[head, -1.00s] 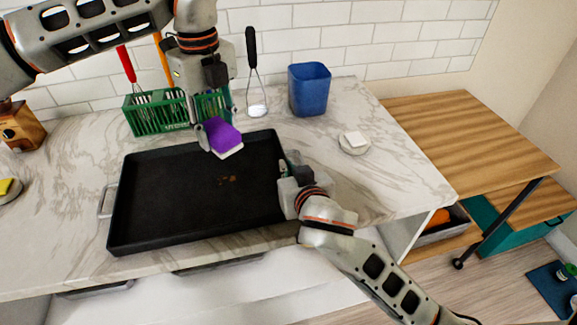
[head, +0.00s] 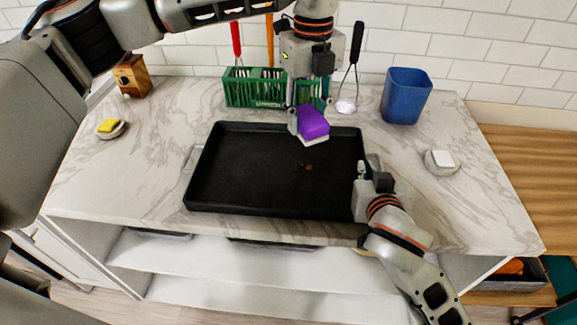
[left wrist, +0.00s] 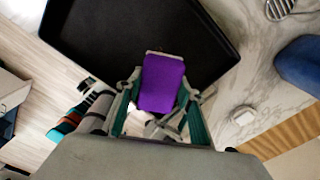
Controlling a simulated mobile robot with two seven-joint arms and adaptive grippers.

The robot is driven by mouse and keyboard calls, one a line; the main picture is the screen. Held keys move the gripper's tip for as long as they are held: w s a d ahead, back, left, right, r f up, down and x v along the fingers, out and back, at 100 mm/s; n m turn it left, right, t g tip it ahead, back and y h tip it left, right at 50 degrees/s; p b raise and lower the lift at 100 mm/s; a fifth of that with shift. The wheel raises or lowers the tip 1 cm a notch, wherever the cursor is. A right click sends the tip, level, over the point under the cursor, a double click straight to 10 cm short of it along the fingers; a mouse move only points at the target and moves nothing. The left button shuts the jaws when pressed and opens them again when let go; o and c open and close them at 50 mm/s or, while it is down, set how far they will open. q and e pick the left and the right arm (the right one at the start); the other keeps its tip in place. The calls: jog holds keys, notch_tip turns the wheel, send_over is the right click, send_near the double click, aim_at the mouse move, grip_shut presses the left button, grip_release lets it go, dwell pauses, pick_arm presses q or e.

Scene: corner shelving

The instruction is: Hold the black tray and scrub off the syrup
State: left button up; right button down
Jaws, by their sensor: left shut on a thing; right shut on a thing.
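The black tray (head: 250,175) lies on the marble counter with a small patch of brown syrup (head: 305,167) right of its middle. My left gripper (head: 308,118) is shut on a purple sponge (head: 314,122) with a pale underside, held over the tray's far right part, behind the syrup. The sponge also fills the space between the fingers in the left wrist view (left wrist: 162,84); I cannot tell if it touches the tray. My right gripper (head: 363,178) is shut on the tray's right end, its fingertips partly hidden. The tray's left handle shows at its left end.
A green utensil rack (head: 255,88) and a blue bin (head: 405,96) stand by the tiled wall. A white block on a dish (head: 442,161) is at right, a yellow sponge on a dish (head: 108,126) and a wooden box (head: 132,76) at left.

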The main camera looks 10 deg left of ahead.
aim_at(296, 167)
pick_arm(q)
jog(key=f, duration=0.1)
jog(key=a+f, duration=0.2)
jog(key=f, duration=0.1)
jog(key=shift+s, duration=0.2)
jog(key=shift+f, duration=3.3)
jog(key=shift+w+d+f, duration=0.1)
jog(key=shift+d+f, duration=0.35)
jog(key=shift+f, duration=0.1)
jog(key=shift+w+d, duration=0.15)
jog(key=shift+d, duration=0.6)
jog(key=shift+w+d, duration=0.1)
jog(key=shift+d, duration=0.65)
jog(key=shift+s+a, duration=0.15)
jog(key=shift+a, duration=0.85)
jog(key=shift+s+a, duration=0.15)
jog(key=shift+a, duration=0.85)
jog(key=shift+d+r, duration=0.1)
jog(key=shift+r, duration=3.9)
